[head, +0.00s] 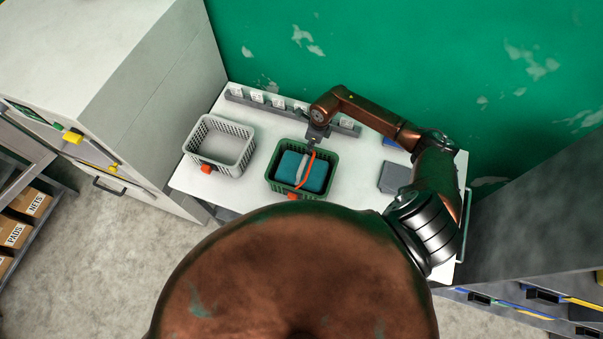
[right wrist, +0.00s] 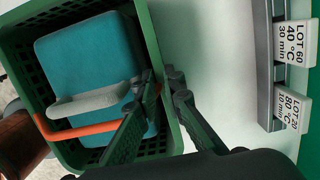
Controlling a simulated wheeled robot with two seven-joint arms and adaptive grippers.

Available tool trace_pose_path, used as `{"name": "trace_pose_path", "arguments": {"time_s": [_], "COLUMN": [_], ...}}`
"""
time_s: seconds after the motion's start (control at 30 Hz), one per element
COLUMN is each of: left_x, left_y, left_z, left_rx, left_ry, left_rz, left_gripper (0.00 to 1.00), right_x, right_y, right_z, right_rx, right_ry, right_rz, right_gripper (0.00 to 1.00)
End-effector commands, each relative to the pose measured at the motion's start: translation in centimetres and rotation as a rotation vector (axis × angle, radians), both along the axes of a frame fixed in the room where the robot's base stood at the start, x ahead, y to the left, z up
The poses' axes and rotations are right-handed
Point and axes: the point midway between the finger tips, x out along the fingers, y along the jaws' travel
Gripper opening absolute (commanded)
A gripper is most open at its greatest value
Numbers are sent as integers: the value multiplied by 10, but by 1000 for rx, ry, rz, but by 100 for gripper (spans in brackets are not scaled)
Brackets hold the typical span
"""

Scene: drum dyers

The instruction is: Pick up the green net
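A teal, pillow-like bundle (head: 290,170) lies in the green basket (head: 271,187); it is the only green-toned thing in there and fits the green net, though no mesh can be made out. It also shows in the right wrist view (right wrist: 85,60). A pale grey strip (right wrist: 95,102) and an orange band (right wrist: 75,131) cross it. My right gripper (head: 316,143) is at the basket's back rim. In the right wrist view its fingers (right wrist: 160,78) stand apart, with the rim and the band's end between or behind them; contact is unclear. My left gripper is out of view.
A white basket (head: 196,158), seemingly empty, stands left of the green one on the white table (head: 235,192). A grey rail with label cards (head: 257,96) runs along the table's back. A grey flat item (head: 393,177) lies at the right. A white cabinet (head: 95,60) stands at the left.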

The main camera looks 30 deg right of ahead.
Motion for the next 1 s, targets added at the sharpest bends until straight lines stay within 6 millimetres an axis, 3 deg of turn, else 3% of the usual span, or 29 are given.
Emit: {"name": "trace_pose_path", "arguments": {"time_s": [0.2,0.37,0.5,1.0], "left_x": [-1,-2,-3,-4], "left_y": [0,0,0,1], "left_z": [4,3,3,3], "left_rx": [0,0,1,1], "left_ry": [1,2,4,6], "left_rz": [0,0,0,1], "left_gripper": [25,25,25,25], "right_x": [2,2,2,2], "right_y": [3,2,2,2], "right_z": [-14,-15,-14,-14], "right_rx": [0,0,0,0], "right_ry": [-1,0,0,0], "right_rz": [2,2,2,2], "right_gripper": [9,9,0,0]}}
